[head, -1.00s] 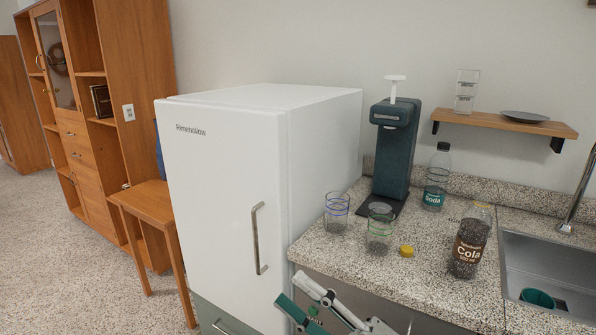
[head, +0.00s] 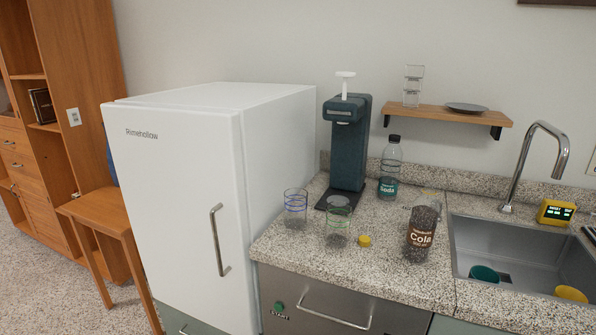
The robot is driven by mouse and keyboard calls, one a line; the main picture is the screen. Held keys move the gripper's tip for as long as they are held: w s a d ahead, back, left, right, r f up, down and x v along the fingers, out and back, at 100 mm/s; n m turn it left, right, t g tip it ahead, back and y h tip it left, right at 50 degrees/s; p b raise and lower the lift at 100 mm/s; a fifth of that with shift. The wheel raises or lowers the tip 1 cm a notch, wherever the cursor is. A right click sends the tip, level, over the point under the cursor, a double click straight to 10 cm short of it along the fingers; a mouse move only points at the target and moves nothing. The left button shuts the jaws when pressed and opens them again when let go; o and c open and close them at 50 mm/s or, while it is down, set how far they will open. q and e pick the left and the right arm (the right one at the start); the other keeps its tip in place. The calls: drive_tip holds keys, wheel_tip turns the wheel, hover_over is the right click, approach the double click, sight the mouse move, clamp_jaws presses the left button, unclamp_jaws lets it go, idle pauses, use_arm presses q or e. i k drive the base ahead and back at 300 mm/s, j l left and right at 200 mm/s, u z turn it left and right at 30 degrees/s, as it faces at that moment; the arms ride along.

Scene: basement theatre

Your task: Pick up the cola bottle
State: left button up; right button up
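The cola bottle (head: 421,236) is dark with a brown label reading "Cola". It stands upright on the speckled countertop (head: 390,285), just left of the sink. Its top is pale and partly blends with the counter behind. Neither of my grippers shows in the head view now, so their state cannot be seen.
A soda bottle (head: 389,170) stands behind the cola, beside a dark dispenser (head: 346,150). Two clear glasses (head: 295,210) (head: 338,228) and a yellow cap (head: 364,241) are to the left. The sink (head: 470,245) is at right. A white fridge (head: 185,190) stands left.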

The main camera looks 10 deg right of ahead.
sight(426, 210)
drive_tip(key=i+z, duration=0.15)
drive_tip(key=z, duration=0.25)
drive_tip(key=i+j+z, duration=0.1)
drive_tip(key=z, duration=0.25)
drive_tip(key=i, duration=0.05)
